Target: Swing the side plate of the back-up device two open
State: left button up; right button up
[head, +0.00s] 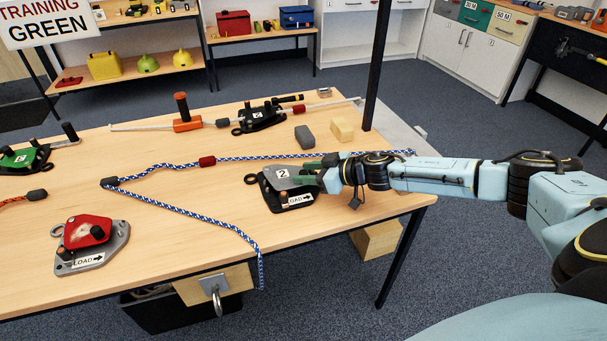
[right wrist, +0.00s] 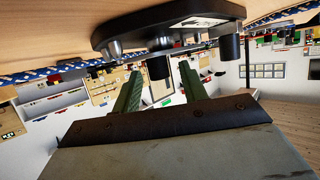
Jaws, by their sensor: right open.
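The plate looks partly turned off the lower part; how far is unclear. My right gripper (head: 310,172) is at the device's right end, its green fingers partly over the plate. Contact is unclear. My left gripper is out of view.
A blue-white rope (head: 190,211) runs behind the device and bends across the table. A red device (head: 87,235) sits at front left, a green one (head: 22,158) at far left. Grey and wooden blocks (head: 342,130) stand behind.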

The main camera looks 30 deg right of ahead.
jog(key=shift+w+a+f, duration=0.25)
jog(key=shift+w+a, duration=0.1)
jog(key=shift+w, duration=0.2)
grip_shut()
